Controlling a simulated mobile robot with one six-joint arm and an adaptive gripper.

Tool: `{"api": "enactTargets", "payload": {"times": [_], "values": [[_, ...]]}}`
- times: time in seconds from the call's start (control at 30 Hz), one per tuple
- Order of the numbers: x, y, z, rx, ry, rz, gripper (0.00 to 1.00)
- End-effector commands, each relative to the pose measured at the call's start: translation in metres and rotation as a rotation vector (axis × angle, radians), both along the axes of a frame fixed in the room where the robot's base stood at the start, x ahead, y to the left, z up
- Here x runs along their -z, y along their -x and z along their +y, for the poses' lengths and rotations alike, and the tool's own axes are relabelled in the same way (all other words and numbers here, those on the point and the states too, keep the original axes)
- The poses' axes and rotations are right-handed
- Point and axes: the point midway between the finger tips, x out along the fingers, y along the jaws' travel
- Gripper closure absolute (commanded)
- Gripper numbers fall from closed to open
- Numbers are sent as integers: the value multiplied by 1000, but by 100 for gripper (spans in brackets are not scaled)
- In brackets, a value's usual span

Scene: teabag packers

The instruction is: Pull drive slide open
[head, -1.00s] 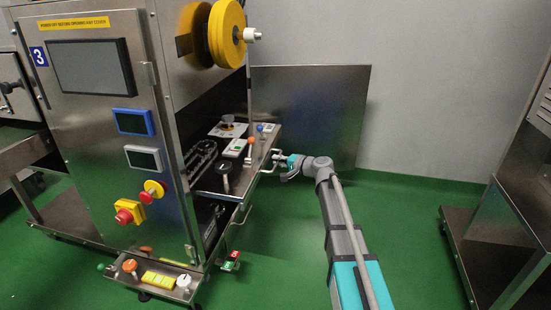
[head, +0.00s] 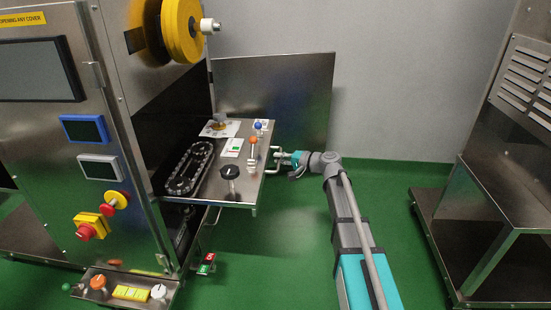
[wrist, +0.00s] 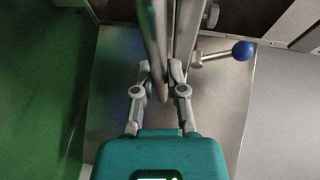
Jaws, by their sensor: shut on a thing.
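The drive slide (head: 222,190) is a steel tray standing out to the right of the packing machine (head: 95,205). On it are a dark chain loop (head: 188,168), a black knob (head: 230,172) and levers with an orange ball (head: 253,140) and a blue ball (head: 258,127). A steel bar handle (head: 271,167) is on its outer edge. My gripper (head: 284,157) is at this handle. In the wrist view my gripper (wrist: 162,76) is shut on the handle bar (wrist: 152,40), and the blue-ball lever (wrist: 242,50) is to its right.
A steel panel (head: 300,100) stands behind the slide. A control box (head: 125,288) with knobs juts out low at the machine's front. Another steel machine (head: 500,200) stands at the right.

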Motion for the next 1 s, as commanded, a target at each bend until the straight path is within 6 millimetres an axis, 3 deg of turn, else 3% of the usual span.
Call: {"api": "enactTargets", "payload": {"times": [0.27, 0.3, 0.47, 1.0], "values": [[-1, -4, 8, -1, -2, -2, 100], [-1, -4, 9, -2, -2, -2, 77], [-1, -3, 10, -6, -2, -1, 49], [0, 0, 11, -9, -1, 0, 49]]}}
